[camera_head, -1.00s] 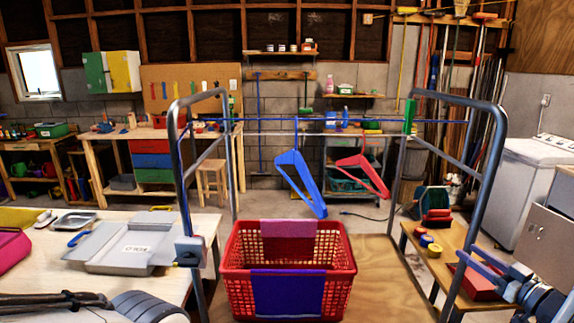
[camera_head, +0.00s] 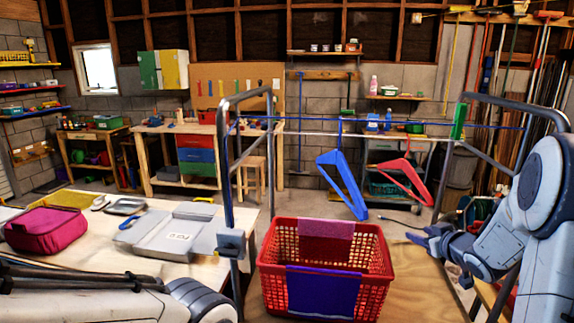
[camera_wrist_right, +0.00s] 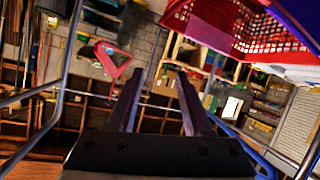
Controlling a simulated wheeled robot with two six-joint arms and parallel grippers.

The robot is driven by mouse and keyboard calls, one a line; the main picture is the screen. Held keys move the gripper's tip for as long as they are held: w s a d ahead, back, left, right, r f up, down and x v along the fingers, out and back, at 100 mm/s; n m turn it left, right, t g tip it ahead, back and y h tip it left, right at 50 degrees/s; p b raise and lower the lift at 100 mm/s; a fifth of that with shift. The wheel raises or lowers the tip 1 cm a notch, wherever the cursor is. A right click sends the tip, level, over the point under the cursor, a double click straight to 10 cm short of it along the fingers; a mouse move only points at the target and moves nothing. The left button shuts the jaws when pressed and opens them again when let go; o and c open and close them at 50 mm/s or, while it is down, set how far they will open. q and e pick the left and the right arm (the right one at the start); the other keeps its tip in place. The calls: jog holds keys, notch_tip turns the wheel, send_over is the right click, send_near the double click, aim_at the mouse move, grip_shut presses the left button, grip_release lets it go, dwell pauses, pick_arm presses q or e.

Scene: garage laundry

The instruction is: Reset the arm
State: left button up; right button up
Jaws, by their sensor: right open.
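My right arm comes in from the right in the head view, with its blue-grey gripper (camera_head: 424,238) just right of the red basket (camera_head: 268,262). This gripper is open and empty; its two parted fingers also show in the right wrist view (camera_wrist_right: 158,95).
A metal rack frame (camera_head: 228,170) with a blue rail carries a blue hanger (camera_head: 342,180) and a red hanger (camera_head: 408,178). A table (camera_head: 205,270) at left holds a grey tray (camera_head: 175,238) and a pink bag (camera_head: 46,230). The rack's right post stands close to my right arm.

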jog(key=s+a+g, duration=0.1)
jog(key=a+g, duration=0.1)
jog(key=a, duration=1)
jog(key=s+a+f+n+g, duration=0.2)
jog(key=s+a+g, duration=0.2)
jog(key=s+a, duration=0.85)
jog(key=s+a+f+n+g, duration=0.1)
jog(key=s+a+g, duration=0.2)
jog(key=s, duration=0.8)
jog(key=s+a+f+n+g+y, duration=0.1)
jog(key=s+a+n+g, duration=0.1)
jog(key=s+a+g, duration=0.2)
jog(key=s+a, duration=0.3)
jog(key=s, duration=0.4)
